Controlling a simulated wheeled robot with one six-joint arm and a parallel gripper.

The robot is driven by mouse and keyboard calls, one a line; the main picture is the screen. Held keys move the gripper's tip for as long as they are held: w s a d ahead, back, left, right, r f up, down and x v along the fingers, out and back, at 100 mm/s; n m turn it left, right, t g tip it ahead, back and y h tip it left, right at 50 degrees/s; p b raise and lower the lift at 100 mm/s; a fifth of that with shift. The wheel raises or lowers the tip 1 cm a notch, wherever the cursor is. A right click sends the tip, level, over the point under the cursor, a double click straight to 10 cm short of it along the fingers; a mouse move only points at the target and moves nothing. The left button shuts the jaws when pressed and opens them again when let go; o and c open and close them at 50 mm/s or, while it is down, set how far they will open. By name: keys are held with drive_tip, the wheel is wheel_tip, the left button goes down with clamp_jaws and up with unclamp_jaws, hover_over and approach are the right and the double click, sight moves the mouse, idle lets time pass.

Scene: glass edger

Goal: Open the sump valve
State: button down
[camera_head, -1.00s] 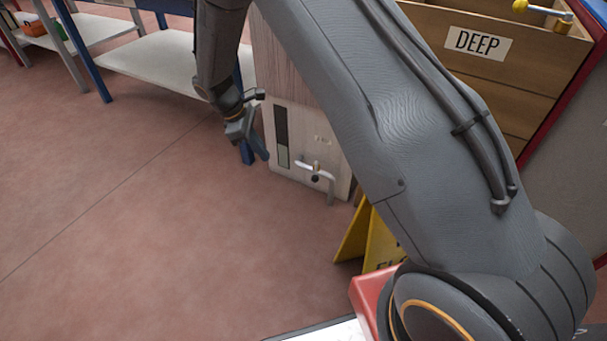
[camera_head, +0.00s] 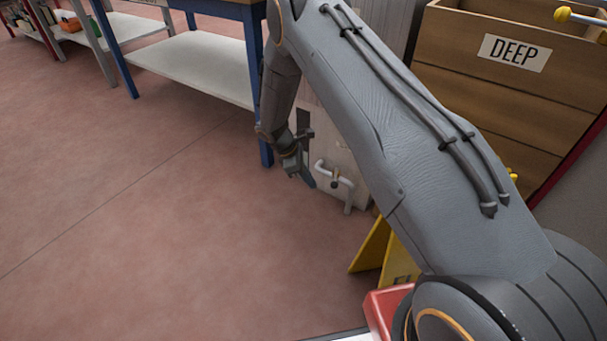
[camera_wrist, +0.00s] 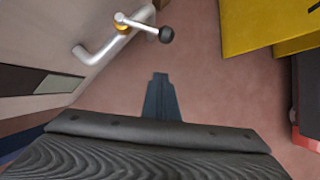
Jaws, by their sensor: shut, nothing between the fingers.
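The sump valve sits on a white bent pipe (camera_head: 348,193) low on the front of a pale cabinet (camera_head: 350,160). In the wrist view the pipe (camera_wrist: 100,46) comes out of the cabinet and runs to the upper right. A brass valve body (camera_wrist: 122,22) is on it, with a thin pale lever ending in a black ball knob (camera_wrist: 166,34). The lever lies across the pipe. My gripper (camera_head: 309,183) is shut and empty, pointing down just left of the valve in the head view. In the wrist view its fingertips (camera_wrist: 160,78) are below the knob, apart from it.
A yellow floor sign (camera_head: 372,248) stands right of the valve and also shows in the wrist view (camera_wrist: 262,25). A blue-legged workbench (camera_head: 262,125) is behind my arm. A wooden box marked DEEP (camera_head: 480,85) is at upper right. The floor at left is clear.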

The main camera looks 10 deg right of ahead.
sight(335, 178)
drive_tip(key=d, duration=0.3)
drive_tip(key=d+b, duration=0.1)
drive_tip(key=shift+s+d+f, duration=0.1)
drive_tip(key=shift+s+d, duration=0.1)
drive_tip(key=shift+s, duration=0.2)
drive_tip(key=shift+s+d+p, duration=0.45)
drive_tip(key=shift+d+p, duration=0.35)
drive_tip(key=shift+d, duration=0.05)
